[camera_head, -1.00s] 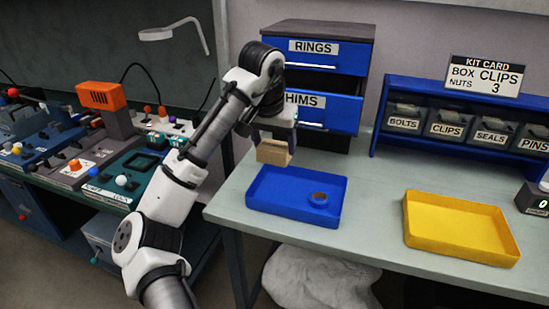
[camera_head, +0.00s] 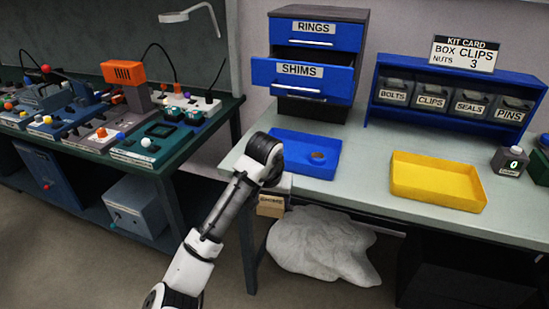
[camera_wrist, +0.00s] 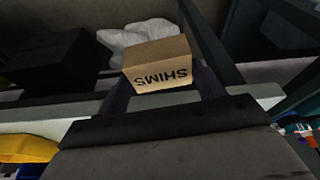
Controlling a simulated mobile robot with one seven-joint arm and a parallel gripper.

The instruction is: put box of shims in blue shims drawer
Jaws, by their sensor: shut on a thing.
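My gripper (camera_wrist: 160,90) is shut on the box of shims (camera_wrist: 158,62), a small brown carton lettered SHIMS that shows upside down in the wrist view. In the head view the box (camera_head: 271,205) hangs in front of the bench's front edge, below the top, and my arm hides most of the gripper. The blue SHIMS drawer (camera_head: 300,74) is pulled out of the dark cabinet on the bench, up and to the right of the box. The blue RINGS drawer (camera_head: 313,34) above it looks shut.
A blue tray (camera_head: 330,170) with a ring in it lies on the bench below the drawers. A yellow tray (camera_head: 435,201) is to its right. A bin rack (camera_head: 375,115) stands behind. A white sack (camera_head: 320,245) lies under the bench. A green-topped machine bench (camera_head: 165,160) is at left.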

